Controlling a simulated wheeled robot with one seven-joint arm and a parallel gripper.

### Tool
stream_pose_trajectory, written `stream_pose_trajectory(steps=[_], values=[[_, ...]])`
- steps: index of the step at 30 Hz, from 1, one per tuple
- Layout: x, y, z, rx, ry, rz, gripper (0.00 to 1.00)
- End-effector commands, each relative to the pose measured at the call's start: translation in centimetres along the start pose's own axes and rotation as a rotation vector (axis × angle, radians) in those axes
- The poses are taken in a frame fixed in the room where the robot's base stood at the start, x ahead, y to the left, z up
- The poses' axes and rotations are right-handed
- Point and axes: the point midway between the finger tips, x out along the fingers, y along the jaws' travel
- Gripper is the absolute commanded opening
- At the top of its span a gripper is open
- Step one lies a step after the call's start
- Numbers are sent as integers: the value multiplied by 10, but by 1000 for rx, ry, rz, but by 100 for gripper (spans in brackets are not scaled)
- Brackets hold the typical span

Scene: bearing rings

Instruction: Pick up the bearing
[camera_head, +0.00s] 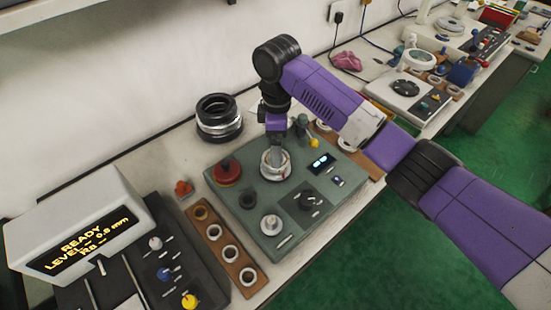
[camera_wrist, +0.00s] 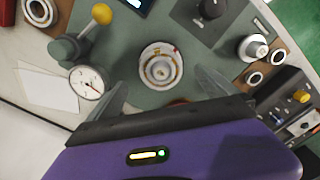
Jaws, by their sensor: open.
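A bearing ring (camera_head: 270,170), pale with metal parts, sits on the green-grey fixture panel (camera_head: 234,200) in the head view. In the wrist view the bearing (camera_wrist: 161,66) shows as concentric pale rings with orange-brown marks around a central metal piece. My gripper (camera_head: 279,143) points down just above it and hides part of it in the head view. In the wrist view my gripper (camera_wrist: 163,92) is open, its two fingers spread to either side of the bearing's near edge. Nothing is held between them. I cannot tell the exact height gap.
A dial gauge (camera_wrist: 87,82) and a yellow-knobbed lever (camera_wrist: 101,14) stand near the left finger. The panel carries a red round part (camera_head: 227,172) and several knobs. A wooden rack (camera_head: 222,247) holds several rings. Stacked large rings (camera_head: 218,118) stand behind.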

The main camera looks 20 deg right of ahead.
Motion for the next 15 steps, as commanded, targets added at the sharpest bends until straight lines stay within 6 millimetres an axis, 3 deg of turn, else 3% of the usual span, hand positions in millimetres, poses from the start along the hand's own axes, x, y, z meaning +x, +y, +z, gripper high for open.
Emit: stream_pose_trajectory(steps=[9,15], values=[[41,-1,-2,1,-1,-1,97],[51,-1,-3,0,1,1,97]])
